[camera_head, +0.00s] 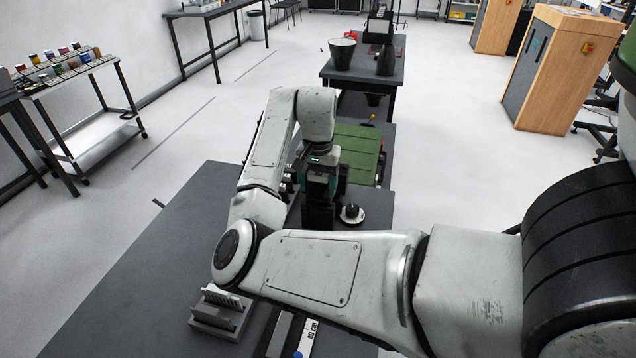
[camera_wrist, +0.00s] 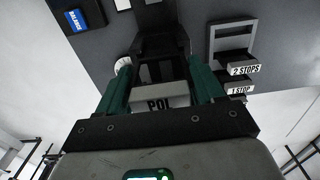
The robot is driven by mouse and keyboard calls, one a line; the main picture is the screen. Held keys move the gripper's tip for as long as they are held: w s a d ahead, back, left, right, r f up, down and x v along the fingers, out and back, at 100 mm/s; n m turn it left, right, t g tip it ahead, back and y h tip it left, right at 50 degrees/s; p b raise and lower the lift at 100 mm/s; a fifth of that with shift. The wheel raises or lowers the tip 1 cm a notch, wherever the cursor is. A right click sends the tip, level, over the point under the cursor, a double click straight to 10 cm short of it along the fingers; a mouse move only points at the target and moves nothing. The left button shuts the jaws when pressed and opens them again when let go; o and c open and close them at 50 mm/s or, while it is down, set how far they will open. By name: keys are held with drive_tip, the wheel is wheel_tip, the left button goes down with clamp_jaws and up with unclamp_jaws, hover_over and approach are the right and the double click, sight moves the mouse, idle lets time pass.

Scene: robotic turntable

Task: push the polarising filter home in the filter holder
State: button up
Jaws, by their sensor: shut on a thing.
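A black upright frame, seemingly the filter holder (camera_wrist: 155,45), stands just beyond and between the fingertips. The filter lines up with it, but I cannot tell how deep it sits or whether it touches. In the head view my gripper (camera_head: 320,192) points down at the far part of the dark bench; the filter and most of the holder are hidden by my arm.
A slotted rack (camera_head: 218,316) with pale plates stands at the near bench edge. A ruler marked 40 cm (camera_head: 308,338) lies beside it. A black knob on a white dial (camera_head: 352,213) is right of my gripper. Labelled trays, 2 STOPS (camera_wrist: 243,70) and 1 STOP, show in the wrist view.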

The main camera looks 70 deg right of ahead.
sight(318, 200)
drive_tip(key=shift+f+b, duration=0.7)
drive_tip(key=shift+f, duration=1.3)
drive_tip(key=o, duration=1.1)
wheel_tip(318, 200, up, 11)
drive_tip(key=shift+f, duration=0.1)
drive_tip(key=shift+f, duration=0.1)
